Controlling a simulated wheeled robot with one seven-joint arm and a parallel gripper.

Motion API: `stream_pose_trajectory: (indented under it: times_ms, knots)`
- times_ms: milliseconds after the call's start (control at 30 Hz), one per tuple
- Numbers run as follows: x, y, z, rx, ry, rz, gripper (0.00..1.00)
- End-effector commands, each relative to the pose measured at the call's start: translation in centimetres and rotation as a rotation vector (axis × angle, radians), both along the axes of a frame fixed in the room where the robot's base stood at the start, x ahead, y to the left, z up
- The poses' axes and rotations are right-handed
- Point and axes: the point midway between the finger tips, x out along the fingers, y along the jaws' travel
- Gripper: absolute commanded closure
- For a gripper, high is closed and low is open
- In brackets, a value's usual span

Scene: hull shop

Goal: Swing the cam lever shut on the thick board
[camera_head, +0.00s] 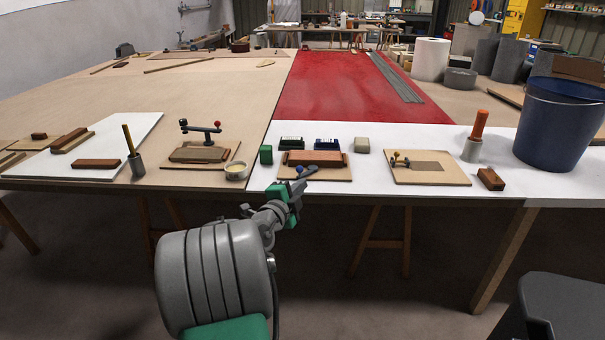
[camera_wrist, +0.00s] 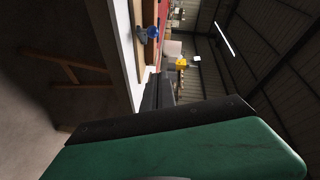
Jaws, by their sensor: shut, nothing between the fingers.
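Three fixtures with levers stand along the front of the bench. The middle one has a reddish-brown board (camera_head: 315,157) on a light base plate (camera_head: 340,174) and a blue-knobbed lever (camera_head: 300,169) at its front left. The blue knob also shows in the wrist view (camera_wrist: 152,32). I cannot tell surely which board is the thick one. My gripper (camera_head: 298,186) is shut and empty, just in front of the middle fixture.
A glue pot (camera_head: 236,171) and a green block (camera_head: 266,154) stand left of the middle fixture. Dark, blue and pale blocks (camera_head: 327,143) lie behind it. A wooden block (camera_head: 490,179) and a blue bucket (camera_head: 560,125) are at right. The floor before the bench is clear.

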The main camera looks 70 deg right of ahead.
Motion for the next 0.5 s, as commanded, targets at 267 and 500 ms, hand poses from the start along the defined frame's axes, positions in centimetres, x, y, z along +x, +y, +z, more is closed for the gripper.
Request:
stream_pose_trajectory:
  times_ms: [267,500]
  knots:
    - [-0.5,-5.7,-0.6,0.001,0.002,-0.006,1.00]
    - [1.0,-9.4,-1.4,0.001,0.005,0.002,1.00]
